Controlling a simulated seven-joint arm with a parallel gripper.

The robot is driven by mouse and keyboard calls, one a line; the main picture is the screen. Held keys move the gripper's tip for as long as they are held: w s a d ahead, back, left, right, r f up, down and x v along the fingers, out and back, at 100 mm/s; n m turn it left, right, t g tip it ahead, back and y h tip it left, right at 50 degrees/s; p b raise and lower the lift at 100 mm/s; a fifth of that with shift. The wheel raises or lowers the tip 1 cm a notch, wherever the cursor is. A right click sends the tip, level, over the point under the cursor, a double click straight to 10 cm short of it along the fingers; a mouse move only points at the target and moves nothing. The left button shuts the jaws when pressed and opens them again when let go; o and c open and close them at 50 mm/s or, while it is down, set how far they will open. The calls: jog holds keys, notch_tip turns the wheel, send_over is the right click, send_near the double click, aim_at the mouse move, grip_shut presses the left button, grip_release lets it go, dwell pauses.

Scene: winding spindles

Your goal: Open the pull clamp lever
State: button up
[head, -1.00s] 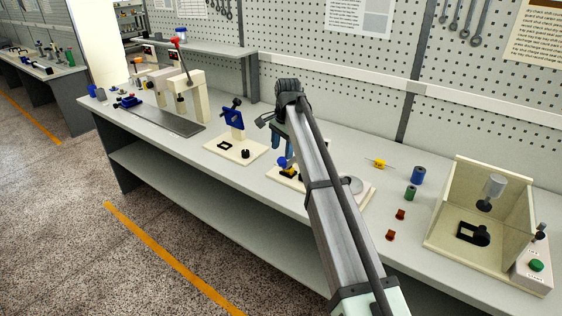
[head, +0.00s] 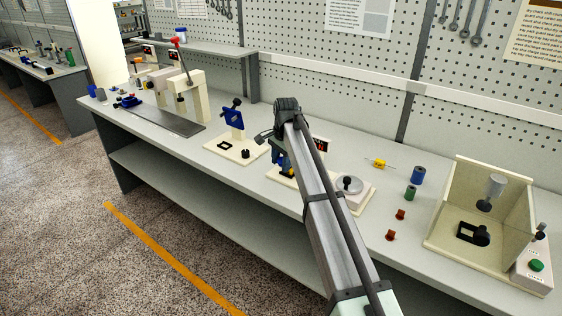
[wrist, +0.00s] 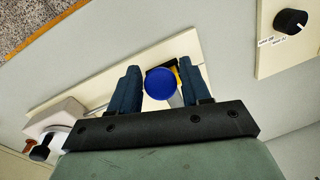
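The pull clamp shows in the wrist view as a round blue knob (wrist: 159,84), seen end-on, with a yellow and black part (wrist: 181,73) behind it. My gripper (wrist: 158,70) is open, with one dark blue finger on each side of the knob. The fingers look not closed on it; whether either touches it I cannot tell. In the head view my gripper (head: 279,157) is low over the cream base plate (head: 284,179), and my arm hides most of the clamp. A bit of yellow (head: 291,172) shows beside the fingers.
A pale box with a round metal disc (head: 350,184) stands at the plate's right end. A blue fixture on another cream plate (head: 237,152) is to the left.

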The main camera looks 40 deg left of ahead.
grip_shut()
jog(key=shift+w+r, duration=0.1)
jog(key=shift+r, duration=0.2)
dwell(0.4)
jog(key=shift+w+a+r, duration=0.1)
jog(key=shift+w+r, duration=0.15)
jog(key=shift+r, duration=0.25)
jog(key=shift+w+r, duration=0.2)
jog(key=shift+r, duration=0.25)
jog(key=w+r, duration=0.3)
jog(key=w, duration=0.4)
jog(key=w+r, duration=0.3)
jog(key=w, duration=0.5)
jog(key=shift+w+r, duration=0.15)
jog(key=shift+r, duration=0.2)
jog(key=shift+w, duration=0.1)
jog(key=shift+o, duration=1.4)
grip_release()
jog(key=shift+f, duration=0.15)
